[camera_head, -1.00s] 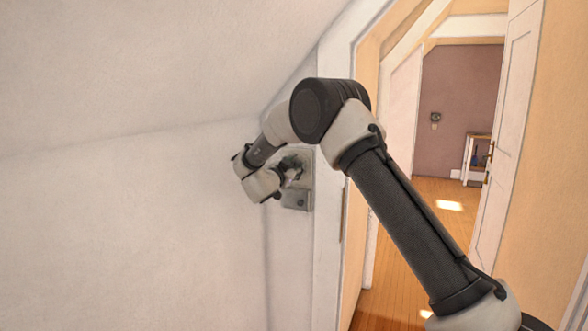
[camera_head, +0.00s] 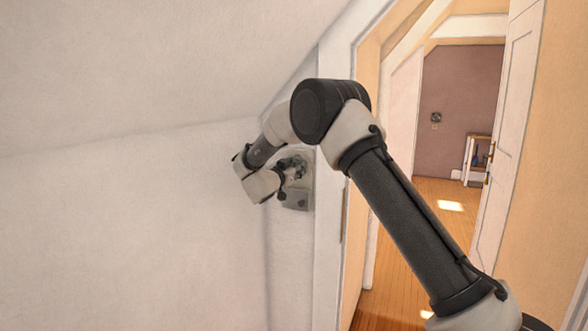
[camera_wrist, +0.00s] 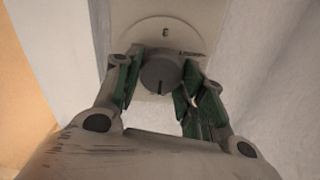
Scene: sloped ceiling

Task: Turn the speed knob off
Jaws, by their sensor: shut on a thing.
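The speed knob (camera_wrist: 160,76) is a round grey dial with a dark pointer line, on a pale plate (camera_wrist: 190,28) with a small dark mark above the dial. In the wrist view my gripper (camera_wrist: 158,84) has its green-padded fingers on either side of the knob, shut on it. In the head view the grey wall plate (camera_head: 297,201) shows beside the door frame, with my gripper (camera_head: 295,168) against its upper part. There the knob itself is hidden by my gripper and too small to make out.
A white sloped ceiling (camera_head: 150,65) comes down over the white wall (camera_head: 130,230) at left. The white door frame (camera_head: 330,230) stands just right of the plate. An open doorway beyond shows wooden floor (camera_head: 400,270) and an open white door (camera_head: 512,120).

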